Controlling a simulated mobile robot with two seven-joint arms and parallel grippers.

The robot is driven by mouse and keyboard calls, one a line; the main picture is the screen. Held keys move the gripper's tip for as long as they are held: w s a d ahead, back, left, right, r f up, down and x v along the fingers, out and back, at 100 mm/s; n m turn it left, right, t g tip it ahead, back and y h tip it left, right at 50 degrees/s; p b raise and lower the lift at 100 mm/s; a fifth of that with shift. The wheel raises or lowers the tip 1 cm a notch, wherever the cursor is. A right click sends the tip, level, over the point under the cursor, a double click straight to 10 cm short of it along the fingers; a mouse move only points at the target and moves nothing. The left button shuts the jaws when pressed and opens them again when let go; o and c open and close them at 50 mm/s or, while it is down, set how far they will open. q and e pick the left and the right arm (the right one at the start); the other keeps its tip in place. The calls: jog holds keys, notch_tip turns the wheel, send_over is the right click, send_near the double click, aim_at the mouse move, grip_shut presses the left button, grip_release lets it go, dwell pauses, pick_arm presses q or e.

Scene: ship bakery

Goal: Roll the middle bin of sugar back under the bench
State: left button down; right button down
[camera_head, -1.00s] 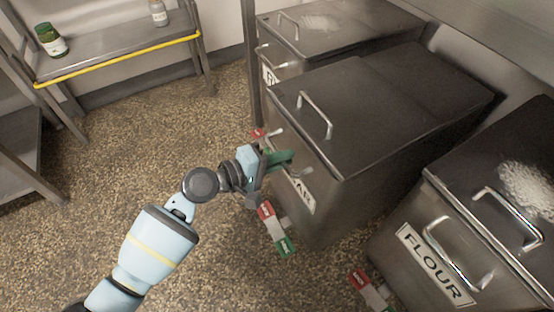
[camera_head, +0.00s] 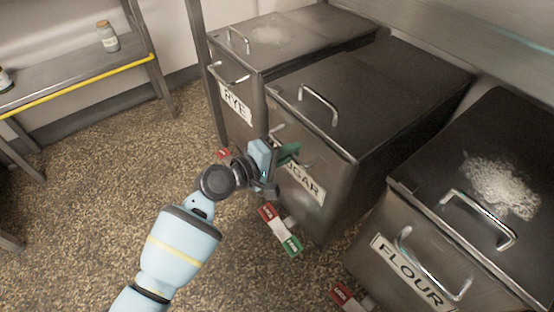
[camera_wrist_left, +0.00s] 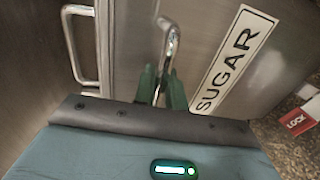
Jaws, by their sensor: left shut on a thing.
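The middle bin (camera_head: 375,95) is a dark steel box on the floor, labelled SUGAR, between the rye and flour bins. Its front sticks out a little past the rye bin's front, and its rear is near the bench's edge. My left gripper (camera_head: 287,156) is at its front, its green fingers shut on the front handle. In the left wrist view the fingers (camera_wrist_left: 160,88) close around that bar handle (camera_wrist_left: 171,42), beside the SUGAR label (camera_wrist_left: 235,58). A red-and-green pedal (camera_head: 280,230) shows at the bin's foot. My right gripper is out of view.
The RYE bin (camera_head: 285,50) stands close on the left and the FLOUR bin (camera_head: 415,215) on the right, with white powder on its lid. The steel bench (camera_head: 480,45) runs above. A shelf (camera_head: 75,72) with jars stands at the left. The speckled floor (camera_head: 90,200) is clear.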

pick_arm(q)
jog(key=shift+w+d+r, duration=0.1)
jog(key=shift+w+d, duration=0.5)
jog(key=shift+d, duration=0.25)
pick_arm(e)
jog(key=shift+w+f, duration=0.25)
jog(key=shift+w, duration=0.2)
pick_arm(q)
jog(key=shift+r, duration=0.1)
jog(key=c, duration=1.9)
grip_release()
jog(key=o, duration=0.4)
jog(key=shift+w+d, duration=0.1)
jog(key=shift+d, duration=0.1)
jog(key=shift+c, duration=0.2)
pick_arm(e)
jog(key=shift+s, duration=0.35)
pick_arm(q)
jog(key=shift+a, duration=0.1)
